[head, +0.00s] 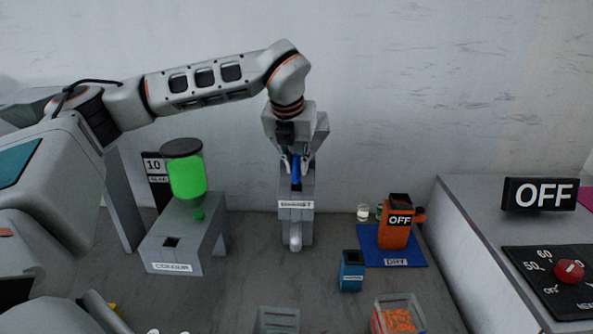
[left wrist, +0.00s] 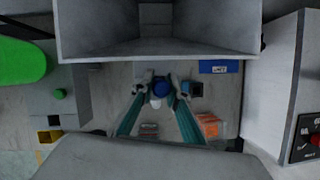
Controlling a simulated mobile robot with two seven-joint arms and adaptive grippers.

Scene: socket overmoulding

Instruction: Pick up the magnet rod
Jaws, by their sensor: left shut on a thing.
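The magnet rod, which I take to be the blue upright piece (head: 296,171), is at the grey labelled stand (head: 296,215) in the middle back of the head view. My left gripper (head: 295,160) points down above the stand and is shut on the blue piece. In the left wrist view the fingers (left wrist: 161,84) close on a round blue top (left wrist: 162,89) from both sides. The rod's lower part is hidden, so I cannot tell whether it is clear of the stand.
Left stands the COLOUR stand (head: 178,240) with a green hopper (head: 187,178). Right are an orange container (head: 395,236) on the blue DRY mat (head: 412,252), a small blue container (head: 351,272) and a clear tray of orange pellets (head: 398,318). A grey OFF-labelled machine (head: 470,240) borders the right.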

